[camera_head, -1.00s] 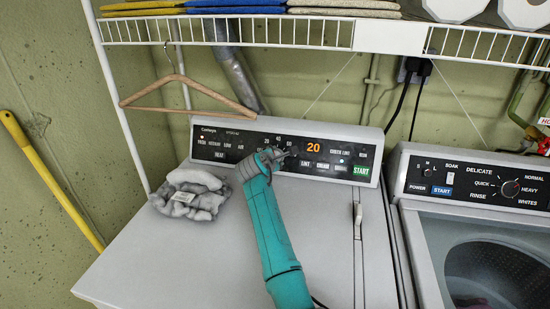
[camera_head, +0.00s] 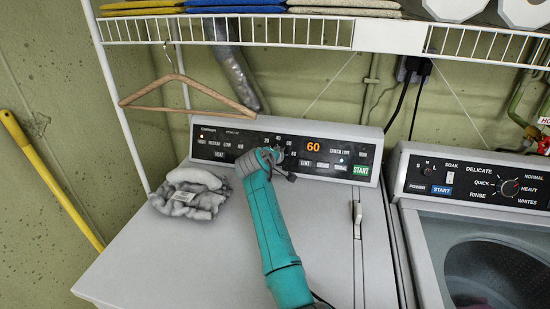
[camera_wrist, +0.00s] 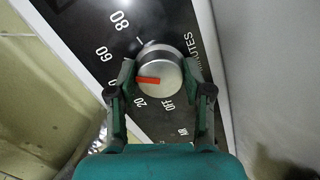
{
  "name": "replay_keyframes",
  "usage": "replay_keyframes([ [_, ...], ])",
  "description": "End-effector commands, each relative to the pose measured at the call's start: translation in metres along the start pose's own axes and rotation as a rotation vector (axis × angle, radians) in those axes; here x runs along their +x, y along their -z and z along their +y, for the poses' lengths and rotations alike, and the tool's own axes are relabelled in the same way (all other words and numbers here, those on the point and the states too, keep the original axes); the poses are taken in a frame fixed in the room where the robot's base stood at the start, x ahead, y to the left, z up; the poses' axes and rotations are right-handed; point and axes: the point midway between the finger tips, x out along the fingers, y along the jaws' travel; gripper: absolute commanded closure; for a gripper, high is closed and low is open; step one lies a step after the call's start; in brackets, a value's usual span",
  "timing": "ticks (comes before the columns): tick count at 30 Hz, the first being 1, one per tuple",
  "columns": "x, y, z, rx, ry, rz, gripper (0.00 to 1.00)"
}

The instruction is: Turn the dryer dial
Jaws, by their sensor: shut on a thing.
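The dryer (camera_head: 150,255) has a black control panel (camera_head: 350,150) along its back, with an orange display (camera_head: 313,148) reading 60. In the wrist view the dial is a round silver knob (camera_wrist: 165,72) with a red pointer mark turned toward the left of that picture. Printed around it are 80, 60, 20 and OFF; the number beside the pointer is partly covered by a finger. My gripper (camera_wrist: 160,82) is shut on the knob, one finger on each side. In the head view my gripper (camera_head: 277,160) is at the panel and mostly hides the dial.
A grey crumpled cloth (camera_head: 190,192) lies on the dryer top left of my arm. A wooden hanger (camera_head: 185,108) hangs from the wire shelf (camera_head: 240,32) above. A washer (camera_head: 475,195) stands close on the right. The dryer's front top is clear.

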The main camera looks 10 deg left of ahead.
Motion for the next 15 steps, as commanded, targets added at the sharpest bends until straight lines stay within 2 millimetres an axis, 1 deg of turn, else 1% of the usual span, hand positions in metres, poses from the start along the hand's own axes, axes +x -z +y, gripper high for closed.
replay_keyframes([
  [15, 0.0005, -0.0008, -0.0013, 0.484, 0.03, -0.002, 0.85],
])
